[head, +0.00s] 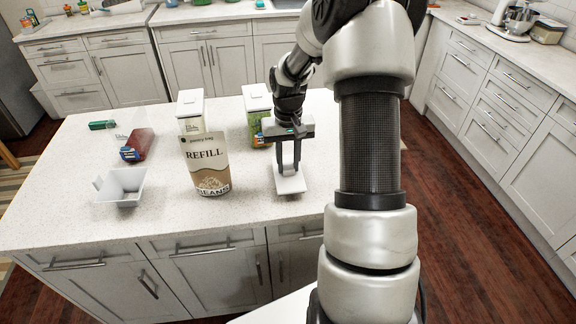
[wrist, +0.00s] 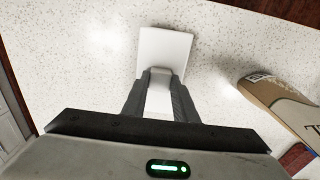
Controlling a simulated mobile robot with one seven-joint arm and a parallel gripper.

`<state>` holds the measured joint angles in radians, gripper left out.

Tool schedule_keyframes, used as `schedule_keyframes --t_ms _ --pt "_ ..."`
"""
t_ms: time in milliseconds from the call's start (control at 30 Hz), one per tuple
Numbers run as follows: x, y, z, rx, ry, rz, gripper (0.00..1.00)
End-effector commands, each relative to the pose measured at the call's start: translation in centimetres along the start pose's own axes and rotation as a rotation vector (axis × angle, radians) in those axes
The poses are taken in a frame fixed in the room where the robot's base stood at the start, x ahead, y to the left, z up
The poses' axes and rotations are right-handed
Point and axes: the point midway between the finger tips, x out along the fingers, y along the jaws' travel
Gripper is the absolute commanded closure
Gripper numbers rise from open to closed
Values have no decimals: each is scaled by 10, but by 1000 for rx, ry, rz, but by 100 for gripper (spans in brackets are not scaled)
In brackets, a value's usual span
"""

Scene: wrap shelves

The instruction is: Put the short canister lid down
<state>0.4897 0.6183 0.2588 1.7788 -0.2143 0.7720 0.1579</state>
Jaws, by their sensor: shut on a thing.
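The short canister lid (head: 290,184) is a white square piece at the front right of the island. It also shows in the wrist view (wrist: 165,48), just beyond the fingertips. My gripper (head: 288,168) points down at it with its fingers shut on the lid's upper part.
A refill pouch (head: 206,164) stands left of the lid. Two clear canisters (head: 190,112) (head: 257,104) stand behind. A white scoop-like container (head: 121,188), a red-brown package (head: 137,145) and a green item (head: 102,125) lie further left. The countertop (head: 165,222) around the lid is clear.

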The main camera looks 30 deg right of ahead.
Motion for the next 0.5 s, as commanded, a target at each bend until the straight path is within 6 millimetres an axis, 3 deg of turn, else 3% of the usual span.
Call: schedule_keyframes --t_ms 100,433,467,500 --pt "13 0 0 0 0 0 98" --pt "17 0 0 0 1 0 98" --pt "17 0 0 0 0 0 73" --pt "16 0 0 0 0 0 66"
